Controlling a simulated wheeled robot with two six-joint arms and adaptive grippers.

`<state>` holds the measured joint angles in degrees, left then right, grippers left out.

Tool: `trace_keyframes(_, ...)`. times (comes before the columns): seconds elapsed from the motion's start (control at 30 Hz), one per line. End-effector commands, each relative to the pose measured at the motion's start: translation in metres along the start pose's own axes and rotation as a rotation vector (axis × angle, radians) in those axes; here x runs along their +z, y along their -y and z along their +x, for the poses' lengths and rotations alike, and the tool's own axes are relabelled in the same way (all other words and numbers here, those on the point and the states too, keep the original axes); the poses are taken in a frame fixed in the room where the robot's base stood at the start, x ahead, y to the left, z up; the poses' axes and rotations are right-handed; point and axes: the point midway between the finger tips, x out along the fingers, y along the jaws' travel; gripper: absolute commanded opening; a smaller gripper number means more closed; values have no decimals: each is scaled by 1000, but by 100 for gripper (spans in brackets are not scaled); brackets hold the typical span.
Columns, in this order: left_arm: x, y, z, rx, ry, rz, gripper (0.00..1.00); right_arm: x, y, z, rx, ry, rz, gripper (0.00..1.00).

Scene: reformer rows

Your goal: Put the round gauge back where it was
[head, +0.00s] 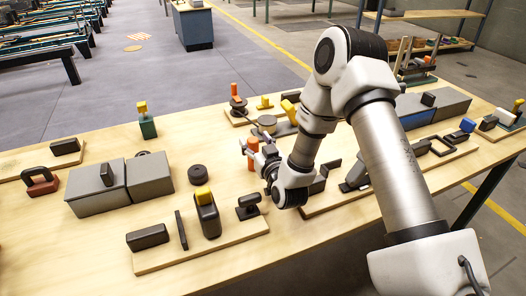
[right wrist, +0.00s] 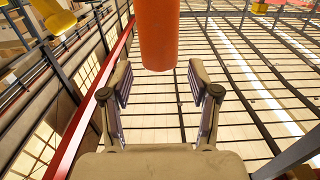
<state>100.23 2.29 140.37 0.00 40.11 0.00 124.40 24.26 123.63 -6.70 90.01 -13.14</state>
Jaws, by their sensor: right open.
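I cannot tell for certain which piece is the round gauge. A small dark round disc (head: 197,171) lies by itself on the bare wood, right of the grey boxes. A flat grey round piece (head: 267,121) sits by the back board. My right gripper (head: 259,153) is over the middle of the table, partly hidden by its own wrist. Its jaws (right wrist: 160,82) are open with nothing between the pads. An orange upright cylinder (head: 252,154) stands close to it; an orange cylinder (right wrist: 159,35) also shows just beyond the fingertips in the right wrist view. My left gripper is not in view.
Two grey boxes (head: 147,177) stand at the left. A front board (head: 208,249) holds dark blocks and a yellow-topped piece (head: 207,214). A green yellow-topped block (head: 147,122) stands behind. More boards with parts lie right, behind my arm. Bare wood shows at front left.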

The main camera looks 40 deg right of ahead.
Motion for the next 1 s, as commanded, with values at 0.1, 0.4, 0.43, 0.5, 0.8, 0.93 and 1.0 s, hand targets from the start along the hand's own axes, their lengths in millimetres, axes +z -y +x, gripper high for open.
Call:
trace_keyframes(0.1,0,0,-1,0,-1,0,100,-2,0,-22,0,4,3,61)
trace_keyframes(0.4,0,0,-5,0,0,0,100,-7,0,-99,0,6,-1,61)
trace_keyframes(0.43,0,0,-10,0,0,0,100,-7,0,-105,-1,7,-2,61)
trace_keyframes(0.5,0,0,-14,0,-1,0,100,-6,0,-114,-1,4,-1,61)
trace_keyframes(0.8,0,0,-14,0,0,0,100,-4,0,-120,1,-1,0,61)
trace_keyframes(0.93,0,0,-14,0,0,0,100,-4,0,-120,0,-1,0,61)
trace_keyframes(1.0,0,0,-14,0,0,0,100,-4,0,-120,0,-1,0,61)
